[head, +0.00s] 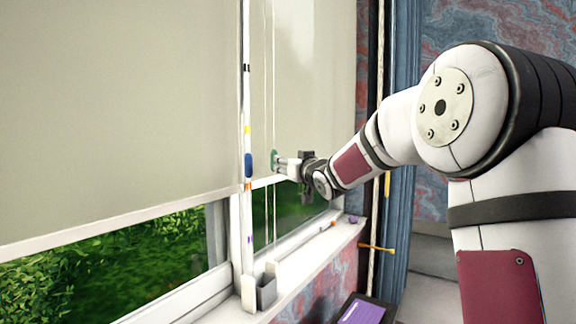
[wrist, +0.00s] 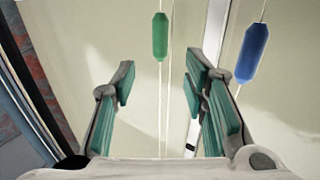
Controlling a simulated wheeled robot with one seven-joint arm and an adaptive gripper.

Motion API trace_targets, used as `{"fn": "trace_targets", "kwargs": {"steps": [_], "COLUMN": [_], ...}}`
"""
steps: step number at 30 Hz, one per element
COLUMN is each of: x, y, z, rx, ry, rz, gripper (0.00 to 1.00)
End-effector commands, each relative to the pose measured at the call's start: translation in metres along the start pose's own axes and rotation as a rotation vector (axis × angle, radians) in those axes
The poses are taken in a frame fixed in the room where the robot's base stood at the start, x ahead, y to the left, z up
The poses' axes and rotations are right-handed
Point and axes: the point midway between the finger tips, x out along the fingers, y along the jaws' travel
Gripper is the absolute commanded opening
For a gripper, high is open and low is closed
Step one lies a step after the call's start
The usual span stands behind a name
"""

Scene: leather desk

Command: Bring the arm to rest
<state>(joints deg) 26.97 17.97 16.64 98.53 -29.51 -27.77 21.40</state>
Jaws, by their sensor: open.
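My arm reaches from the right of the head view towards the window, and my gripper (head: 282,163) is in front of the right-hand blind (head: 312,100). In the wrist view my gripper (wrist: 160,78) is open, with its green-padded fingers spread apart and nothing held between them. A green cord pull (wrist: 160,37) hangs beyond the fingertips, roughly midway between them, and its cord runs down behind the gap. A blue cord pull (wrist: 251,52) hangs right of the fingers; it also shows in the head view (head: 248,165), left of my gripper.
The left blind (head: 120,100) covers most of its window. A narrow sill (head: 300,265) below carries a grey open holder (head: 266,292) and small items. A yellow-orange peg (head: 378,248) sticks out from the wall by the blue curtain (head: 396,215). A dark box with a purple top (head: 362,312) stands below.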

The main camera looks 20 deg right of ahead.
Motion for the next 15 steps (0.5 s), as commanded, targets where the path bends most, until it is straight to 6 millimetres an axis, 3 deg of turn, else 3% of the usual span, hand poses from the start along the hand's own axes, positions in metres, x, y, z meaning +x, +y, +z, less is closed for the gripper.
{"fn": "trace_targets", "kwargs": {"steps": [8, 11, 15], "x": [-0.001, -0.016, -0.061], "y": [-0.001, -0.012, -0.03], "z": [-0.001, -0.001, 0.006], "rx": [-0.002, -0.019, -0.054], "ry": [-0.003, -0.053, -0.188], "rz": [0.001, 0.02, 0.073], "gripper": [0.41, 0.41, 0.41]}}
